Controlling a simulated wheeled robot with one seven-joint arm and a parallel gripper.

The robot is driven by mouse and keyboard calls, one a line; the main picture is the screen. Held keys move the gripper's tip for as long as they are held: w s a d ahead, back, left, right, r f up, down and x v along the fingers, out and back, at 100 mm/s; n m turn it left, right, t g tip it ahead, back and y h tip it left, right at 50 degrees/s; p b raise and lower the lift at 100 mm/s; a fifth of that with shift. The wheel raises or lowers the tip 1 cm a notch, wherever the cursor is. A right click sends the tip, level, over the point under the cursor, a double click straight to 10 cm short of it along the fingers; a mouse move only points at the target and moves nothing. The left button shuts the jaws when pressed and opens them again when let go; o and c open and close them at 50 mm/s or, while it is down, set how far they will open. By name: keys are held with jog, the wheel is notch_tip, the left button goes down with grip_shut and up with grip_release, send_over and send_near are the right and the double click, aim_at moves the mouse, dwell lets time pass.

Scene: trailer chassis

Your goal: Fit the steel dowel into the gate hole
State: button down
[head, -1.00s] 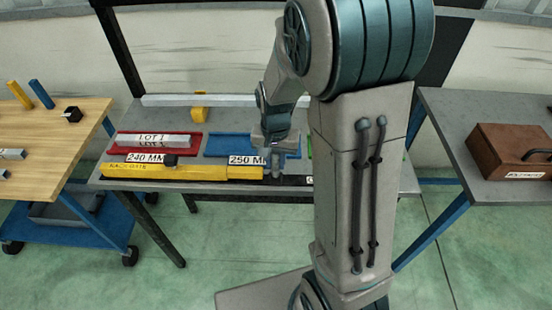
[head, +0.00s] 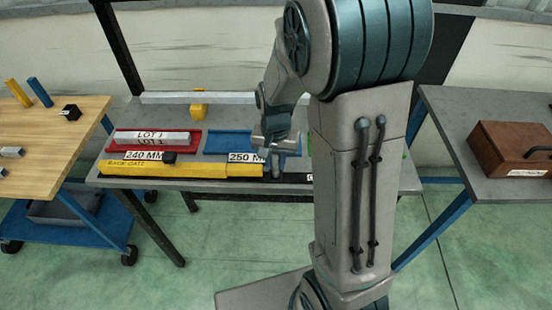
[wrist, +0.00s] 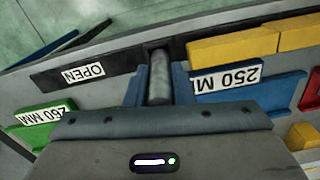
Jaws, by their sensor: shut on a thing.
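My gripper (wrist: 157,88) has its two blue fingers closed on the steel dowel (wrist: 159,76), a plain grey cylinder. In the wrist view the dowel's far end overlaps the black strip marked OPEN (wrist: 105,68); I cannot tell whether it touches. The yellow rack gate (head: 190,170) lies along the bench's front edge, and its end is just left of my gripper (head: 278,162) in the head view. The gate also shows in the wrist view (wrist: 235,47). I cannot make out the gate hole; the dowel and fingers may cover it.
A red tray (head: 116,142) holding a grey bar and a blue tray (head: 222,145) sit behind the gate. A wooden table (head: 45,140) is left; a brown box (head: 505,145) stands on the right table.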

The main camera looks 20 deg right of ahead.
jog(key=shift+f+b, duration=0.3)
jog(key=shift+f, duration=0.2)
jog(key=c, duration=1.2)
grip_release()
jog(key=shift+r, duration=0.1)
jog(key=shift+o, duration=0.2)
jog(key=shift+r, duration=0.1)
notch_tip(320, 180, up, 14)
jog(key=shift+f+b, duration=0.2)
jog(key=shift+b, duration=0.2)
jog(key=shift+s, duration=0.1)
jog(key=s+n+t, duration=0.3)
jog(key=s+n, duration=0.2)
jog(key=s, duration=0.9)
